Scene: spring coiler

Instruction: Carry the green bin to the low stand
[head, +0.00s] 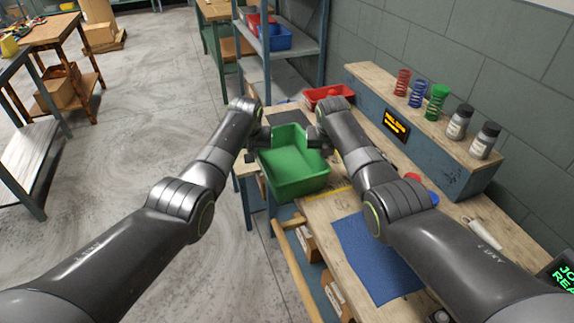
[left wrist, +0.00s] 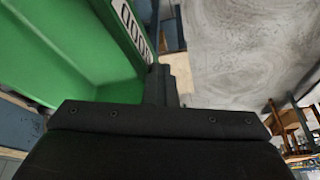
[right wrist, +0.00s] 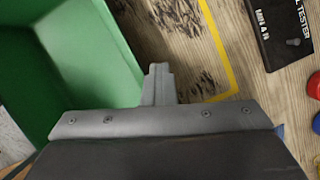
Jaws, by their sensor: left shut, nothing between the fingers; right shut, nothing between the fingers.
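The green bin (head: 292,185) is empty and sits between my two grippers at the left edge of the workbench. My left gripper (head: 262,138) is shut at the bin's left side, and my right gripper (head: 319,140) is shut at its right side. In the left wrist view the closed fingers (left wrist: 160,85) are beside the bin's wall (left wrist: 60,40), near a slotted label. I cannot tell whether the bin is raised. I cannot tell which piece of furniture is the low stand.
A shelf rack (head: 285,50) stands behind. A wooden table (head: 48,32) and a metal table (head: 15,65) stand left. The floor between is clear.

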